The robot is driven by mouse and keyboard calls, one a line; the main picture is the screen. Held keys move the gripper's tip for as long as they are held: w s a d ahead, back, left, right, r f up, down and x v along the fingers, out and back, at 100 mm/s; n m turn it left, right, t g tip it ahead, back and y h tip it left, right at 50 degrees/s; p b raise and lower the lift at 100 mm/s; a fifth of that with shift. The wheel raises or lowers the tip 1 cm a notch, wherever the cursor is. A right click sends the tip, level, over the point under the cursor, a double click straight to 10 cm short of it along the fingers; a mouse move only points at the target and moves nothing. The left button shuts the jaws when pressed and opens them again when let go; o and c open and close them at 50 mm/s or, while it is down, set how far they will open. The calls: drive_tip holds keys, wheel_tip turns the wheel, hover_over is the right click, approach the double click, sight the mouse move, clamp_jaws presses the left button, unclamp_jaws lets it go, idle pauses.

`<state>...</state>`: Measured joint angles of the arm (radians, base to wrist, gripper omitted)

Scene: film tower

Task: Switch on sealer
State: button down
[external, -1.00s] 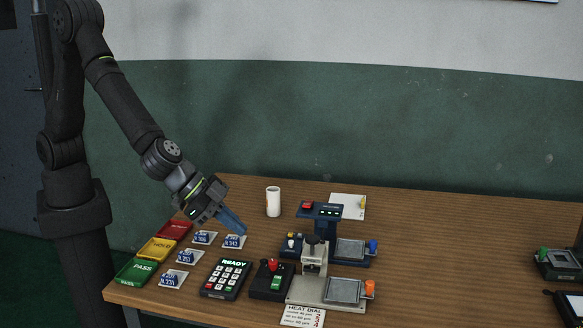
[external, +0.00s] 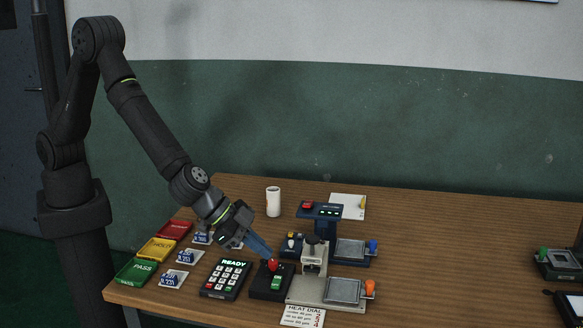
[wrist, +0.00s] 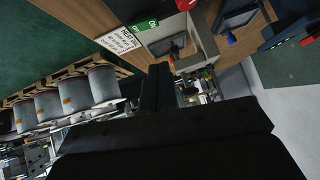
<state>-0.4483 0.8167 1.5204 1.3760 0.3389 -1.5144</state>
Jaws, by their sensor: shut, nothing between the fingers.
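No sealer label is readable. A black control box (external: 260,284) with a red knob (external: 272,265) and a green switch (external: 276,283) stands beside a grey press (external: 313,262) with a flat plate. A blue machine (external: 320,211) with small lit buttons stands behind the press. My gripper (external: 267,252) is shut and empty, pointing down with its blue fingertips just above or at the red knob. I cannot tell whether they touch it. In the wrist view, the gripper (wrist: 157,70) is a dark shape, and the green switch (wrist: 145,23) shows above it.
A keypad reading READY (external: 226,278) stands left of the box. Red, yellow and green trays (external: 137,271) and several blue-and-white cards lie farther left. A HEAT DIAL card (external: 303,316) lies at the front edge. A white cup (external: 273,201) stands behind. The table's right middle is clear.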

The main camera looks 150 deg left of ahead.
sight(281, 273)
drive_tip(key=f, duration=0.1)
drive_tip(key=a+f, duration=0.1)
drive_tip(key=f, duration=0.2)
drive_tip(key=shift+w+a+f, duration=0.15)
drive_tip(key=shift+w+a, duration=0.15)
drive_tip(key=shift+f, duration=0.6)
drive_tip(key=shift+s+a+f, duration=0.1)
drive_tip(key=shift+s+f, duration=0.05)
drive_tip(key=shift+f, duration=0.1)
drive_tip(key=shift+w+d+r, duration=0.15)
drive_tip(key=shift+w+d, duration=0.4)
drive_tip(key=shift+w, duration=0.05)
drive_tip(key=shift+r, duration=0.1)
